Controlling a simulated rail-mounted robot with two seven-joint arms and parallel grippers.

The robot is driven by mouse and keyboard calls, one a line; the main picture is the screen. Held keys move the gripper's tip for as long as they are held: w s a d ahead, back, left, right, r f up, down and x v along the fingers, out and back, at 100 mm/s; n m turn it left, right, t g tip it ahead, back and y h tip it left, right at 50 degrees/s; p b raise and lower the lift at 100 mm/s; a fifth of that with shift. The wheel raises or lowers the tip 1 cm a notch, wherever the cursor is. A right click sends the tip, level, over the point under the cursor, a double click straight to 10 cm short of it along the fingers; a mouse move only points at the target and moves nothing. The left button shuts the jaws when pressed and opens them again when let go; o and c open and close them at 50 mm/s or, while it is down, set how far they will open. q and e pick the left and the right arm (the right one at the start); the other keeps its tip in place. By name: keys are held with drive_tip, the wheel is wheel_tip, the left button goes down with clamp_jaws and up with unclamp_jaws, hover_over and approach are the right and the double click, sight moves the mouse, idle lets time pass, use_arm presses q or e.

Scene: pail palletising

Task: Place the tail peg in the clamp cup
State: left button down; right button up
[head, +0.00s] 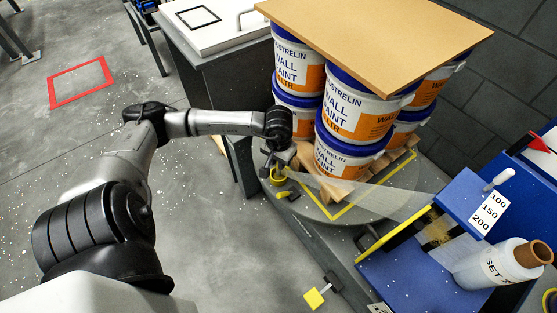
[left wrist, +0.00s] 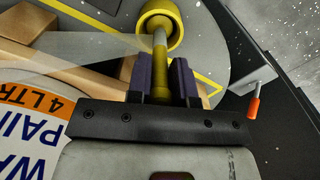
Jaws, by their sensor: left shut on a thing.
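The tail peg (left wrist: 159,90) has a yellow body and a paler shaft. My left gripper (left wrist: 160,82) is shut on its yellow body, between two dark purple fingers. The clamp cup (left wrist: 146,18) is a yellow ring just beyond the fingers. The peg's shaft points into the cup's opening in the left wrist view; I cannot tell how deep it reaches. In the head view my left gripper (head: 281,163) is right above the yellow cup (head: 278,181), and the peg is mostly hidden. My right gripper is not in view.
Clear film (head: 370,197) stretches from near the cup to the blue wrapping machine (head: 415,275) with its film roll (head: 490,265). Paint pails (head: 345,150) under a tan board (head: 375,35) stand close to my gripper. A lever with an orange tip (left wrist: 253,107) sits near the cup.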

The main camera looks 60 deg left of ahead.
use_arm(q)
drive_tip(key=c, duration=1)
unclamp_jaws()
drive_tip(key=shift+f, duration=0.1)
